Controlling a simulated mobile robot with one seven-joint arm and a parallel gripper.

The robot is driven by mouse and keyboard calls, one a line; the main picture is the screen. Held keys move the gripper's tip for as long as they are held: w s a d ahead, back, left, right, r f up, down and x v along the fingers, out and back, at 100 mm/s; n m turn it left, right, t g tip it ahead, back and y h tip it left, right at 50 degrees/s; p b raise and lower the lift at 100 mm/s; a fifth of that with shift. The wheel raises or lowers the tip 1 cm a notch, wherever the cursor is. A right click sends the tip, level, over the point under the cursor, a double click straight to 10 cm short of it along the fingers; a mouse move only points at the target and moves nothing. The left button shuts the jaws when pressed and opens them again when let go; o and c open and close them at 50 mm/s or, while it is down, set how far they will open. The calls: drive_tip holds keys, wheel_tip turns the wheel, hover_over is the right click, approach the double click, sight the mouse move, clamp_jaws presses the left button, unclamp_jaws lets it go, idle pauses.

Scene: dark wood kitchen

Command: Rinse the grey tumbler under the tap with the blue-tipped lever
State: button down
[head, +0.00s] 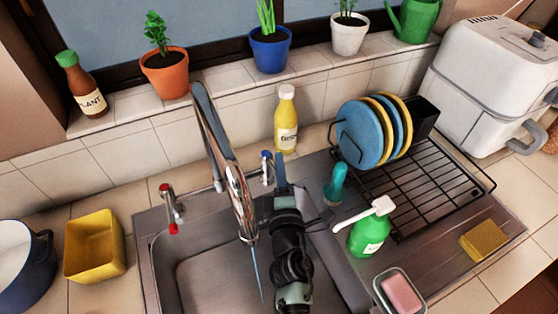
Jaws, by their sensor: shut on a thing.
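The chrome tap (228,165) arches over the sink (205,285). A thin bluish stream falls from its spout. The blue-tipped lever (266,160) stands behind the tap, to the right of the spout. My gripper (280,175) reaches away from the camera over the sink, right of the spout, with a finger close beside this lever. It appears shut on the lever, though the contact is mostly hidden. The red-tipped lever (171,210) stands apart on the left. I see no grey tumbler; my arm and the spout hide part of the sink.
A green pump bottle (370,228), teal brush (335,185) and soap dish (399,293) stand right of my arm. A rack (425,190) holds several plates. A yellow bottle (286,118) stands behind the tap. A yellow container (95,246) and blue pot (30,270) are left.

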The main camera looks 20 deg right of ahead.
drive_tip(key=n+y+p, duration=0.1)
drive_tip(key=p, duration=0.1)
drive_tip(key=n+y+p, duration=0.1)
drive_tip(key=p, duration=0.2)
drive_tip(key=shift+w+d+r+t+y, duration=0.1)
drive_tip(key=shift+w+d+t+y, duration=0.1)
drive_tip(key=shift+d+t+y, duration=0.15)
drive_tip(key=c, duration=0.8)
unclamp_jaws()
drive_tip(key=shift+o, duration=0.2)
drive_tip(key=shift+f+b, duration=0.2)
drive_tip(key=shift+b, duration=0.2)
